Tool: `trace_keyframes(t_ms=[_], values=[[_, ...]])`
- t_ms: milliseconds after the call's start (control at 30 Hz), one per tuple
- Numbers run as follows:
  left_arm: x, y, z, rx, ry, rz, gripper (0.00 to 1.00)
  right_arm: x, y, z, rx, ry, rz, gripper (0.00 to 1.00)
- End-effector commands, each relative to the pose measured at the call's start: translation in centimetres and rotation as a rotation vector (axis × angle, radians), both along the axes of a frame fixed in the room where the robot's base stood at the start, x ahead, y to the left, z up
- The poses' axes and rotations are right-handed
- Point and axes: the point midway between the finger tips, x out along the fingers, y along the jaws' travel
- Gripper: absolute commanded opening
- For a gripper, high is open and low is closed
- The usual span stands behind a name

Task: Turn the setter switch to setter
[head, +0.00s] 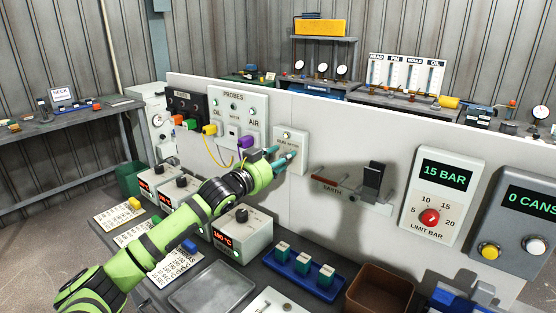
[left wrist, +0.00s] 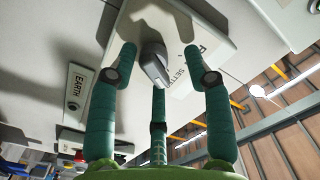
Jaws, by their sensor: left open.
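The setter switch panel (head: 291,135) is a small pale box on the white partition in the head view; my fingers cover its lower part. In the left wrist view, its grey knob (left wrist: 153,64) stands out from the panel (left wrist: 180,28), and part of the word SETTER shows beside it. My left gripper (head: 281,160), with teal fingers, is at the panel. In the left wrist view, the open left gripper (left wrist: 159,58) has its fingers spread around the knob, with gaps to either side. Whether the third finger touches the knob I cannot tell. My right gripper is not in view.
The probes panel (head: 236,118), with yellow and purple plugs, is to the left. Below are a blue tray (head: 290,285), a brown bin (head: 380,290) and a temperature box (head: 245,237).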

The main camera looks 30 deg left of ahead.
Motion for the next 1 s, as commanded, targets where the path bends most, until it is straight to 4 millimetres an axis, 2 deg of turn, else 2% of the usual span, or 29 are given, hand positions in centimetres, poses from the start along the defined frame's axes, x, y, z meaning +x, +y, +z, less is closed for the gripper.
trace_keyframes(t_ms=[167,700,1000], values=[[-0.8,0.1,-0.3,-0.001,0.005,-0.001,0.5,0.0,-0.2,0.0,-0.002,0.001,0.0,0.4],[-8.0,0.6,-0.3,0.0,0.004,-0.001,0.5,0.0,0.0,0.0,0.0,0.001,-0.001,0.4],[-11.1,0.9,-0.2,-0.001,0.001,0.0,0.5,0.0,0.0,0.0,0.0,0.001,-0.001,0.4]])
